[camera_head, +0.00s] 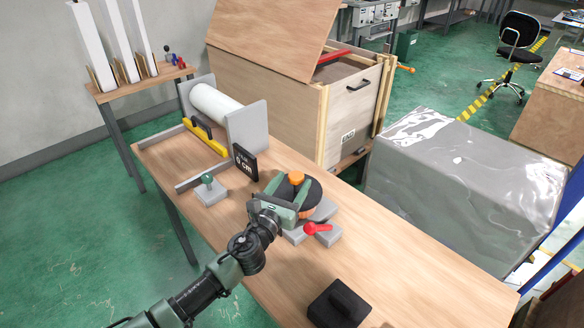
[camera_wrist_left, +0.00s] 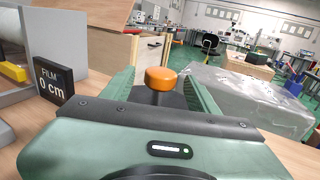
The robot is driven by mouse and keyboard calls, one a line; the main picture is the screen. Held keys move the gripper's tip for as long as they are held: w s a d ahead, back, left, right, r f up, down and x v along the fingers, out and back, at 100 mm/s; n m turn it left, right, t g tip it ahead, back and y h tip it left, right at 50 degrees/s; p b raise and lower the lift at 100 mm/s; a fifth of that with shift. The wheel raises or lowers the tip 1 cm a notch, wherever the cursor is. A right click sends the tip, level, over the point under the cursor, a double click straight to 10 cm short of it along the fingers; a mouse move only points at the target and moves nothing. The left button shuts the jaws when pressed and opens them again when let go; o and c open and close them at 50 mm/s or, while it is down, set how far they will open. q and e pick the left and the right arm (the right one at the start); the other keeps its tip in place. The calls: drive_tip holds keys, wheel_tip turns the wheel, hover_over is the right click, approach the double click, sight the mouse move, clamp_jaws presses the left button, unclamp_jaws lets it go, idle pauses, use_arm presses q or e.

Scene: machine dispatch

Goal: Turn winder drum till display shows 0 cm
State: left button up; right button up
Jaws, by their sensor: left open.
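The display (camera_head: 246,161) is a small black panel beside the film roll stand and reads 0 cm; in the left wrist view it reads FILM 0 cm (camera_wrist_left: 52,80). What looks like the winder drum (camera_head: 313,190), dark with an orange band, sits on a grey base on the table. An orange knob (camera_head: 296,177) stands up from it. My left gripper (camera_head: 288,191) is open at the drum. In the left wrist view the orange knob (camera_wrist_left: 160,78) shows between its fingers (camera_wrist_left: 160,92). The fingers hide part of the drum, and contact cannot be told. My right gripper is out of view.
A white roll (camera_head: 214,105) lies in a grey stand with a yellow bar. A green-knobbed block (camera_head: 208,188), a red lever (camera_head: 317,229) and a black block (camera_head: 338,304) are on the table (camera_head: 260,250). A wooden crate and a wrapped grey box stand behind it.

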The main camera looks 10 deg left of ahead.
sight(299, 173)
use_arm(q)
drive_tip(key=w, duration=0.2)
drive_tip(key=w+d, duration=0.1)
drive_tip(key=w, duration=0.2)
drive_tip(key=shift+w, duration=0.35)
drive_tip(key=shift+d, duration=0.15)
drive_tip(key=shift+c, duration=1.2)
clamp_jaws()
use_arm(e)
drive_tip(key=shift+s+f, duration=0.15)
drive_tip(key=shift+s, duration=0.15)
